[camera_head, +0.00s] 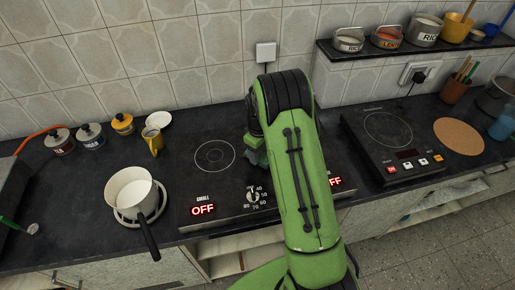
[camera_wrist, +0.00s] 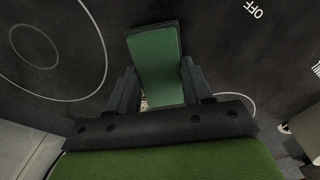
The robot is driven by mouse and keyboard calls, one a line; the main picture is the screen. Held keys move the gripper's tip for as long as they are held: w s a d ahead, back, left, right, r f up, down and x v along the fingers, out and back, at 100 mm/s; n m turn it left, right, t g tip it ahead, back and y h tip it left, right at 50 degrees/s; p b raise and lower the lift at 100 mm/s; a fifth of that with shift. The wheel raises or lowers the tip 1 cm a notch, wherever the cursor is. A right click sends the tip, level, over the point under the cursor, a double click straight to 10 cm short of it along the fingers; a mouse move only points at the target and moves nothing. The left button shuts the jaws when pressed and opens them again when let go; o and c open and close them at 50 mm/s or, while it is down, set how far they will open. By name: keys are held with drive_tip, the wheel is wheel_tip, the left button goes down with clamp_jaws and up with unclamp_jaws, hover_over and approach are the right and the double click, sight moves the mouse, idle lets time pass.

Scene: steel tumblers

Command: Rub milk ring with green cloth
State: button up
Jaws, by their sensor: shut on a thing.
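The green cloth (camera_wrist: 156,58) shows in the wrist view as a folded pad between the two dark fingers of my gripper (camera_wrist: 158,88), which is shut on it. The cloth is over the black cooktop; I cannot tell if it touches the surface. A small pale, speckled patch (camera_wrist: 145,103) shows beside the left finger, under the cloth's near edge. It may be part of the milk ring; the rest is hidden. In the head view my green arm covers the right part of the cooktop (camera_head: 222,203) and most of my gripper.
A white saucepan (camera_head: 131,191) stands left of the cooktop, its handle towards the front edge. A yellow mug (camera_head: 153,142), a saucer (camera_head: 159,119) and several jars are behind it. A second hob (camera_head: 390,146) and a round cork mat (camera_head: 459,136) are right. A shelf (camera_head: 400,48) hangs above.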

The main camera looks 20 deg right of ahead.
drive_tip(key=shift+f, duration=0.15)
drive_tip(key=shift+w+d+f, duration=0.1)
drive_tip(key=shift+w+d, duration=0.05)
drive_tip(key=shift+w, duration=0.7)
drive_tip(key=shift+w+d, duration=0.15)
drive_tip(key=shift+w, duration=0.65)
drive_tip(key=shift+c, duration=0.3)
drive_tip(key=shift+w+d+p, duration=0.25)
drive_tip(key=shift+w+p, duration=0.15)
drive_tip(key=shift+w, duration=0.8)
drive_tip(key=shift+w+d+p, duration=0.25)
drive_tip(key=shift+w+p, duration=0.1)
drive_tip(key=shift+w, duration=0.85)
drive_tip(key=shift+w+d+p, duration=0.25)
drive_tip(key=shift+w+p, duration=0.15)
drive_tip(key=shift+w, duration=0.8)
drive_tip(key=shift+r+p, duration=1.85)
drive_tip(key=shift+r, duration=1.4)
drive_tip(key=shift+r, duration=0.1)
wheel_tip(320, 180, up, 3)
drive_tip(key=shift+f+p, duration=0.1)
drive_tip(key=shift+p, duration=1.05)
